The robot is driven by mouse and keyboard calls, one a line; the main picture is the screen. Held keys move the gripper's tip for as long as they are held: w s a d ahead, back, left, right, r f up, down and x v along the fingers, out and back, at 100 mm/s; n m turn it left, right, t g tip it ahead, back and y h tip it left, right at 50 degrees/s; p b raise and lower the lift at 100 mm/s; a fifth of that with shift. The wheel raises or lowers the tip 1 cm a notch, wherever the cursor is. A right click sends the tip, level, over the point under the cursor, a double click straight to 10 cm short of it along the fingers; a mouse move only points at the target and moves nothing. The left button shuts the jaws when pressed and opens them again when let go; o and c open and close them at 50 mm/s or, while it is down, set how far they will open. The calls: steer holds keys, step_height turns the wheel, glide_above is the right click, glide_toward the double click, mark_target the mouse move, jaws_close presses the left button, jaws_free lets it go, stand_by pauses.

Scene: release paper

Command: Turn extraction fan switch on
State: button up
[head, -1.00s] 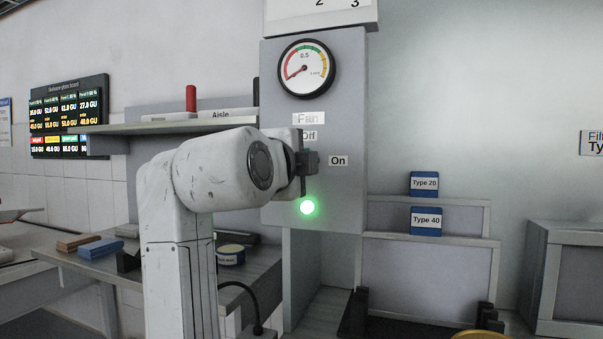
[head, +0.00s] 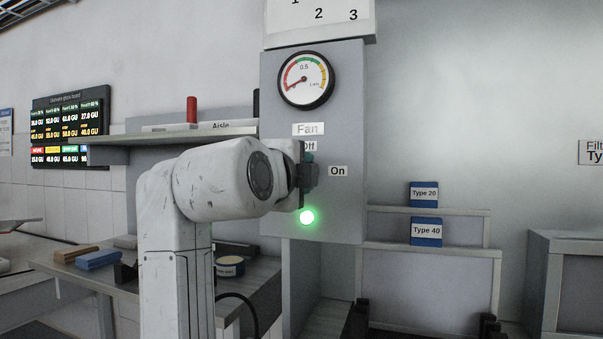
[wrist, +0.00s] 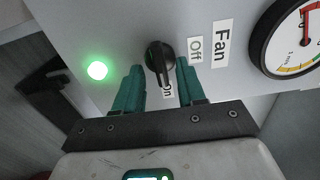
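The black fan switch knob (wrist: 158,62) is on the grey fan panel (head: 335,100), below the "Fan" label (head: 308,129). In the wrist view, it sits between the teal fingertips of my gripper (wrist: 160,80), with a narrow gap showing on each side. My fingers are apart; I cannot see firm contact. The "Off" label (wrist: 195,48) is beside the knob, and the "On" label (wrist: 167,89) partly shows between the fingers. A green lamp (head: 307,217) glows below the knob. In the head view, my gripper (head: 309,177) and wrist hide the knob.
A round gauge (head: 305,80) is above the switch, its needle at the lower left. A shelf (head: 170,138) with a red cylinder (head: 191,110) is left of the panel. Blue boxes marked Type 20 (head: 424,195) and Type 40 (head: 426,232) stand at the right.

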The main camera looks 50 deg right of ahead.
steer(key=v, duration=1)
steer(key=shift+a, duration=0.4)
steer(key=shift+s, duration=0.15)
